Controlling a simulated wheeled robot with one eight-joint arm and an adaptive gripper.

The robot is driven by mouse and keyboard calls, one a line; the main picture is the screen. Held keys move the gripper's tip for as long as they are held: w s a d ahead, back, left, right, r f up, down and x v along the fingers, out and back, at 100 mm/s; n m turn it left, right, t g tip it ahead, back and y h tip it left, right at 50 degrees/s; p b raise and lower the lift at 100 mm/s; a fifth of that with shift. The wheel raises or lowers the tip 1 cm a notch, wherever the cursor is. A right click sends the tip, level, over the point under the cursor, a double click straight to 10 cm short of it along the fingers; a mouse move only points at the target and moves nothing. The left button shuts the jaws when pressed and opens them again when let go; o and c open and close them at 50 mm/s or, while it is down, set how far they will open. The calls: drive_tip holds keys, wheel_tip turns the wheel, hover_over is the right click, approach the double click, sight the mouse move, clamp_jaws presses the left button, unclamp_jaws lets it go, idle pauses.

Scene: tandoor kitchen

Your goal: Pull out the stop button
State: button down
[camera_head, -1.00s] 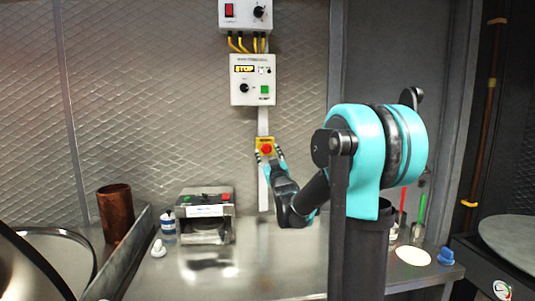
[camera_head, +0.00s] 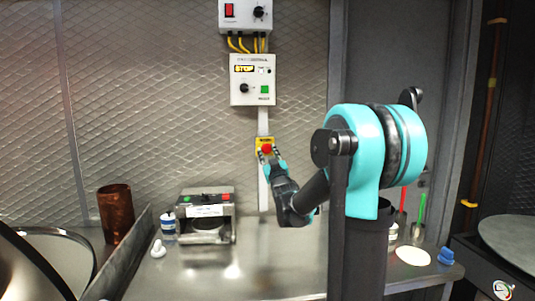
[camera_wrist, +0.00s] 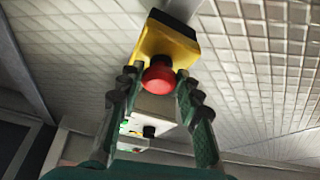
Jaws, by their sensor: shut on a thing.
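The red stop button (camera_head: 266,149) sits on a small yellow box (camera_head: 260,141) on the wall, below the control panels. In the wrist view the round red button (camera_wrist: 158,77) stands out from the yellow box (camera_wrist: 166,42). My gripper (camera_head: 269,157) is at the button from below and in front, with one finger on each side. The wrist view shows the two dark green fingers (camera_wrist: 157,84) flanking the button, and they are shut on it. The exact finger contact is hard to see.
A white panel (camera_head: 252,93) with a STOP display and green button hangs above, under another panel (camera_head: 245,14) with a red switch.

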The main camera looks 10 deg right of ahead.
drive_tip(key=shift+s, duration=0.8)
drive_tip(key=c, duration=1.1)
unclamp_jaws()
drive_tip(key=shift+o, duration=0.2)
drive_tip(key=shift+s, duration=0.1)
drive_tip(key=v, duration=1.2)
